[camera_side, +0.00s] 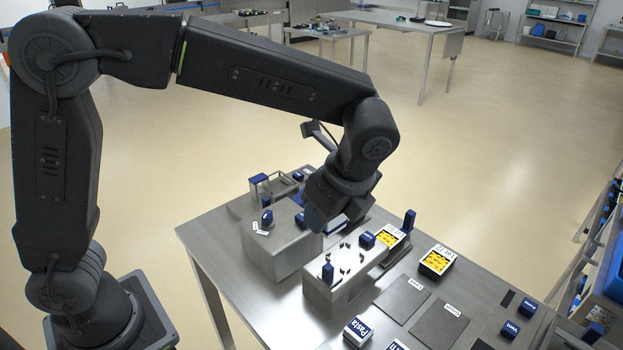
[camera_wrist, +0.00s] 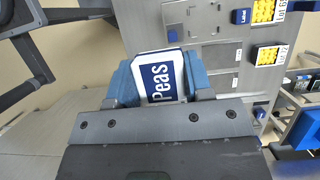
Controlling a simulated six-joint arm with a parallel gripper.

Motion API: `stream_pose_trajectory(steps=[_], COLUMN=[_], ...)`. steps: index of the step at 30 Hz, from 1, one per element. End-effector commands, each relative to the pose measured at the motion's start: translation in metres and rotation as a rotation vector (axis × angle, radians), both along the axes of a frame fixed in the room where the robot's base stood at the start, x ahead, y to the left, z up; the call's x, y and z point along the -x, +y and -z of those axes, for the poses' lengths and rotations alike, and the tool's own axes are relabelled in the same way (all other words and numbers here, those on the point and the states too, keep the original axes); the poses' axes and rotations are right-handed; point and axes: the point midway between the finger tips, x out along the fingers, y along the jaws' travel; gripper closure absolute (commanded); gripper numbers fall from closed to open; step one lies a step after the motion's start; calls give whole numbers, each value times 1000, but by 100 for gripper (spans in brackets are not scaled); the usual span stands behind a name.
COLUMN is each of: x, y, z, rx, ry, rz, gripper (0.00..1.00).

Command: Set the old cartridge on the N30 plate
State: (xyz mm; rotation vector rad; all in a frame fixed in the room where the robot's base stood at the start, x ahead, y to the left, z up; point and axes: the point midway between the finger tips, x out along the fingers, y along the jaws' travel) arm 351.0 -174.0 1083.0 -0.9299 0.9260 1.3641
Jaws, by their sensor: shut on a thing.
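My gripper (camera_wrist: 160,85) has blue fingers closed on the two sides of a white cartridge with a blue label reading "Peas" (camera_wrist: 161,80). In the side view my gripper (camera_side: 318,212) is over the sealer at the back of the table, and the arm largely hides the held cartridge there. Two flat grey plates lie side by side on the table: one nearer the sealer (camera_side: 402,299) and one to its right (camera_side: 443,329). Each has a small white tag, too small to read, so I cannot tell which is N30. Both are apart from my gripper, to its lower right.
A white box labelled "Pasta" (camera_side: 357,331) stands at the table's front. Two trays of yellow pieces, one by the sealer (camera_side: 389,239) and one farther right (camera_side: 436,261), lie near the plates. The metal sealer body (camera_side: 280,250) and upright blue post (camera_side: 410,220) are obstacles.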

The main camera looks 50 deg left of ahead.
Motion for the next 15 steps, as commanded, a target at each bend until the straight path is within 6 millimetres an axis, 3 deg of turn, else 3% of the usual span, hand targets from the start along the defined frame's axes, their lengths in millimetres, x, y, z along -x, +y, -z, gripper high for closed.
stream_pose_trajectory(steps=[1, 6, 13, 15], x=[11, 42, 75, 72], y=[-17, -54, -85, -81], z=[0, 0, -1, 17], rx=[-2, -6, -15, -19], ry=[1, 2, 1, 4], rz=[9, 7, 6, -1], gripper=[78, 78, 78, 78])
